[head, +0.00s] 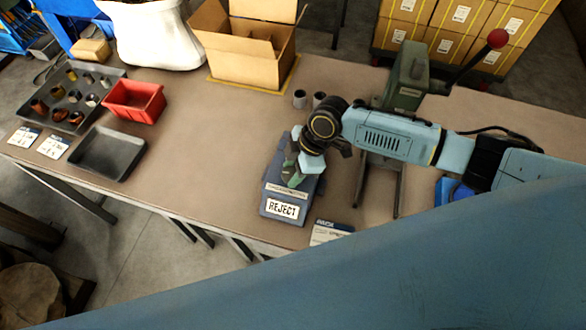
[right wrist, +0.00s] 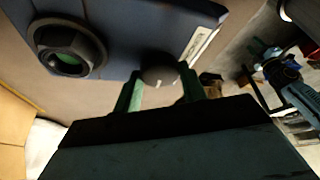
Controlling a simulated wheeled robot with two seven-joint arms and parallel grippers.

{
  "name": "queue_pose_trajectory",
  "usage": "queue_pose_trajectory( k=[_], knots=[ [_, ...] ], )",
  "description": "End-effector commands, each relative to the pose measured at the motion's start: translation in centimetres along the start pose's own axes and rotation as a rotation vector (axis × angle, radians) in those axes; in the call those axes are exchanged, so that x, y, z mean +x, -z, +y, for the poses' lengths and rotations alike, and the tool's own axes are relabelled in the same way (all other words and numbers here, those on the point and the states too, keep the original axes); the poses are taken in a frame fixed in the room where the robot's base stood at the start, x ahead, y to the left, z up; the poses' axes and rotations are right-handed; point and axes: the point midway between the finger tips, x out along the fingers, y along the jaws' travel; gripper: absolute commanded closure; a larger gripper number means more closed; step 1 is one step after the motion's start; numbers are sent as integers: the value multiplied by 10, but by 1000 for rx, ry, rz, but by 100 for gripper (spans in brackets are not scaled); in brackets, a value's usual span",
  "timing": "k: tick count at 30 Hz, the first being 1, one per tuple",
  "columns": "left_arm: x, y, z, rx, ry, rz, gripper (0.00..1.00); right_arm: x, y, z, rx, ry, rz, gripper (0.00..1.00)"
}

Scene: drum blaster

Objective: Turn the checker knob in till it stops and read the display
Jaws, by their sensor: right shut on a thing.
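The checker (head: 270,188) is a dark blue-grey box on the bench. Its bright white display (head: 283,209) reads REJECT. My right gripper (head: 294,177) reaches down over the checker. In the right wrist view its green fingers are shut on the round dark knob (right wrist: 159,75), one on each side; the knob has a pale mark. Beside the knob is a dark hexagonal socket (right wrist: 67,50) with green inside. In the head view the gripper hides the knob. My left gripper is not in view.
A green press (head: 409,75) with a red-balled lever stands behind my right arm. Two small dark cylinders (head: 300,98) stand behind the checker. A red bin (head: 134,100), an empty dark tray (head: 107,153) and an open carton (head: 242,50) are to the left. Bench between is clear.

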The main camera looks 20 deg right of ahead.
Motion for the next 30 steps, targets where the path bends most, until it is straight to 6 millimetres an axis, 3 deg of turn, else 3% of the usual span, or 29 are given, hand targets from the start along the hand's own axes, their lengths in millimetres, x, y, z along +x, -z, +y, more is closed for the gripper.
queue_pose_trajectory(
  k=[9,20,21,25,30],
  knots=[
    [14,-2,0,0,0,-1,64,1,0,2,-231,96,0,81],
    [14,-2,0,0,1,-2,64,0,0,2,-255,106,1,81],
    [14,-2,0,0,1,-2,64,0,0,2,-255,106,1,56],
    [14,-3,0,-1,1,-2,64,0,0,2,-254,105,1,39],
    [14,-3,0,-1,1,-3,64,0,0,2,-254,105,1,37]
  ],
)
